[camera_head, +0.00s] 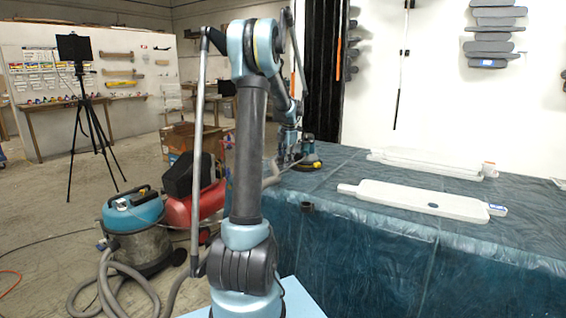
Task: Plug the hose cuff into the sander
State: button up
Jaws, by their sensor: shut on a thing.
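The sander (308,153), with a teal body and a yellow-edged round base, sits on the covered table near its far left corner. My gripper (286,156) is low beside it on the left, small in view and partly behind my arm. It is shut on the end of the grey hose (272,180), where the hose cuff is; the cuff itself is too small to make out. The hose end is close to the sander; I cannot tell whether the two touch. The hose runs back down behind my arm.
The teal-covered table (380,245) holds a long white panel (415,200) and stacked white panels (425,163). A teal vacuum (135,225) with coiled hose (125,280) and a red machine (190,208) stand on the floor. A black tripod (85,110) stands farther left.

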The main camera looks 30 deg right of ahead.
jog(key=shift+d, duration=0.2)
jog(key=o, duration=1.1)
notch_tip(320, 180, up, 12)
jog(key=s, duration=0.1)
jog(key=shift+s, duration=0.35)
jog(key=shift+f, duration=0.15)
